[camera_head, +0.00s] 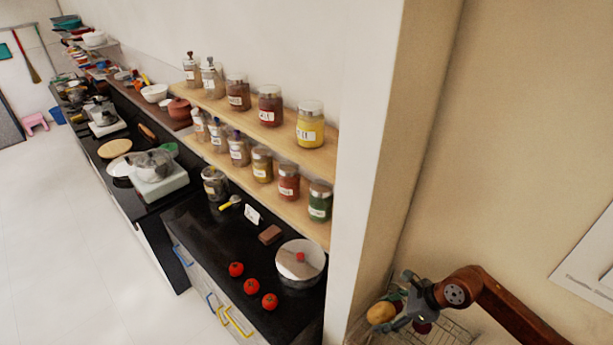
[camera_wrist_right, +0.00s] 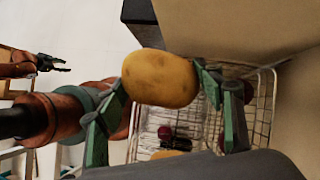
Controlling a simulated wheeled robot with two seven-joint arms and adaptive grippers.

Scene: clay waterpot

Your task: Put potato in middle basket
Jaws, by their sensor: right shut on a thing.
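My right gripper (camera_head: 391,318) is shut on a tan potato (camera_head: 381,312) at the lower right of the head view. The potato also shows large in the right wrist view (camera_wrist_right: 160,78), between the two green fingers, held above a wire basket (camera_wrist_right: 264,118). Wire basket mesh (camera_head: 453,334) shows below the gripper in the head view, partly hidden by my arm. I cannot tell which tier this is. My left gripper (camera_wrist_right: 55,64) shows small at the left of the wrist view, empty, its fingers apart.
Dark red round vegetables (camera_wrist_right: 165,132) and a yellowish one (camera_wrist_right: 170,154) lie lower down in the basket area. A wall edge (camera_head: 385,150) separates the baskets from the black counter (camera_head: 225,245), which holds tomatoes (camera_head: 252,287) and a pot (camera_head: 301,268). Spice jars line the shelves.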

